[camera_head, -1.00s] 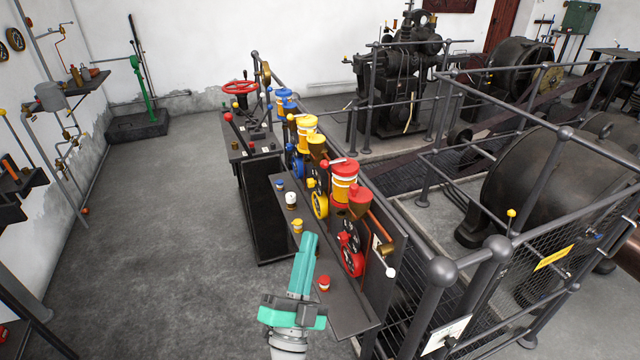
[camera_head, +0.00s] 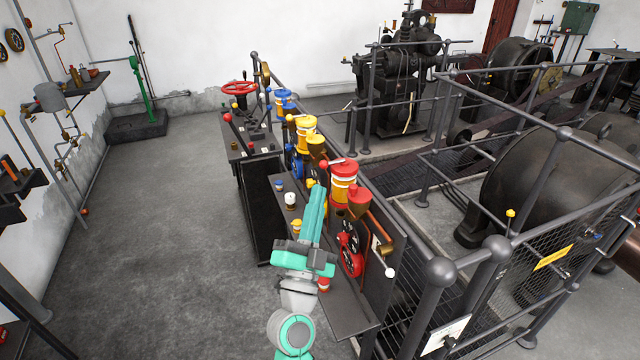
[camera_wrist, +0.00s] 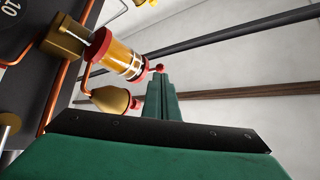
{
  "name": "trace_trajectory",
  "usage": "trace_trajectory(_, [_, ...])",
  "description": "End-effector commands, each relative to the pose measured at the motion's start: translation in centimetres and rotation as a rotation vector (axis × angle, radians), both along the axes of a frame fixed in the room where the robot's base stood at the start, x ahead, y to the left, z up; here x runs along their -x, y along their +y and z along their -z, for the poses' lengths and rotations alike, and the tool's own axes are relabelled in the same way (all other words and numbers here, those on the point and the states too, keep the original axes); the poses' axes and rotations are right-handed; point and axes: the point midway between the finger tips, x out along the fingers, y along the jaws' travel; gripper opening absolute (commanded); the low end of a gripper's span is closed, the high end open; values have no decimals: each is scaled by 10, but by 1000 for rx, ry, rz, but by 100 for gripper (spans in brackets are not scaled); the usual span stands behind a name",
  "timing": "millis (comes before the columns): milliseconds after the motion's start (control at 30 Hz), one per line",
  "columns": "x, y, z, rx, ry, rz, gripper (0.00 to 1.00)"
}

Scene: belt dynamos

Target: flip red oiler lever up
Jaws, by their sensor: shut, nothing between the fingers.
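In the wrist view the oiler (camera_wrist: 120,56) shows an amber middle, and the red knob (camera_wrist: 160,68) sits right at the fingertips (camera_wrist: 160,80). I cannot tell whether they touch. My gripper is shut and empty, its green fingers pointing up towards the oiler. Part of the lever's rod is hard to make out.
A yellow oiler (camera_head: 305,125) and a blue oiler (camera_head: 284,98) stand farther along the panel. Railings (camera_head: 440,270) stand at right; the floor at left is clear.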

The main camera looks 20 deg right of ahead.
Motion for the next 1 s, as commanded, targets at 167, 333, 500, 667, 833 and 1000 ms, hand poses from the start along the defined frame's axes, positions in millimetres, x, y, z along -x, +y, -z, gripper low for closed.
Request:
trace_trajectory(167, [-17,-11,-14,1,-1,1,0])
trace_trajectory(333, [-25,-16,-20,1,0,0,0])
trace_trajectory(500, [-28,-17,-21,1,0,-1,0])
trace_trajectory(667, [-28,-17,-21,1,0,-1,0])
trace_trajectory(833, [-27,-18,-21,-4,1,0,0])
trace_trajectory(1000, [-24,-27,-24,-31,-1,15,0])
